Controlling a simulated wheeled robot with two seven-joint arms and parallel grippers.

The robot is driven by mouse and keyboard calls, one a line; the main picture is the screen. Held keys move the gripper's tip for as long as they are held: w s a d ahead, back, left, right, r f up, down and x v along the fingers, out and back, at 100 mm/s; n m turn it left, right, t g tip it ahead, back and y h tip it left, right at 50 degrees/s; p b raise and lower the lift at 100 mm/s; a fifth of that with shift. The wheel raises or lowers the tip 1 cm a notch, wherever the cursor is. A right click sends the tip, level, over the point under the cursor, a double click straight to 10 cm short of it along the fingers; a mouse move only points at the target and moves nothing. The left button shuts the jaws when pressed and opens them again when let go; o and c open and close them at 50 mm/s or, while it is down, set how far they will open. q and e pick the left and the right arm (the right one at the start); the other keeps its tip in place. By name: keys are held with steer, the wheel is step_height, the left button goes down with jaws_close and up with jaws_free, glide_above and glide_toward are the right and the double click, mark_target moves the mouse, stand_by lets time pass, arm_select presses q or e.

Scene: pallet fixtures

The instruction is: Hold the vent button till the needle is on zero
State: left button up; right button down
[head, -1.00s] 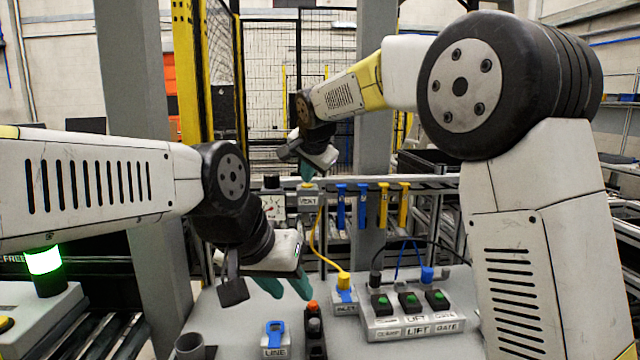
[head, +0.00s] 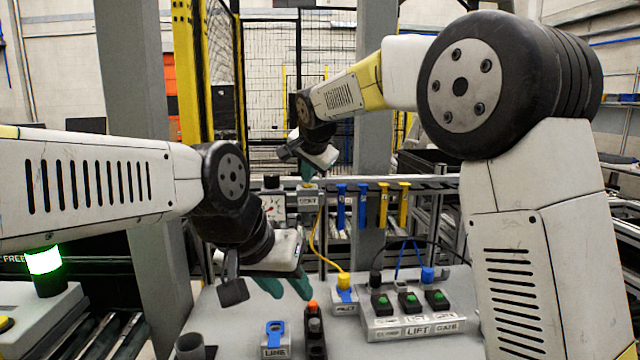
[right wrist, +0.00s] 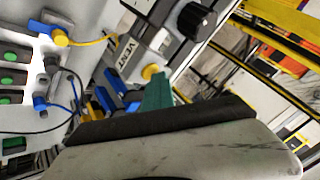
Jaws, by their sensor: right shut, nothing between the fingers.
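The vent box (head: 307,201) is a small grey box with a VENT label on the rail at the back. Its yellow button (right wrist: 150,72) shows in the right wrist view. My right gripper (head: 306,178) is shut and empty, with its teal fingertips right at the button; I cannot tell whether the button is pressed down. The gauge (head: 272,206) with a white dial stands just left of the vent box; its needle is too small to read. My left gripper (head: 286,288) is open and empty, low over the grey bench, its two teal fingers apart.
A yellow cable runs from the rail to the inlet block (head: 345,296). A control box (head: 415,318) with green buttons stands on the right of the bench. The line block (head: 274,340) and a red-topped post (head: 314,325) are below my left gripper. Blue and yellow tags (head: 362,205) hang from the rail.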

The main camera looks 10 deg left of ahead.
mark_target(308, 186)
stand_by(0.6)
steer(key=shift+r, duration=0.9)
step_height(308, 186, up, 5)
steer(key=shift+r, duration=0.1)
stand_by(0.3)
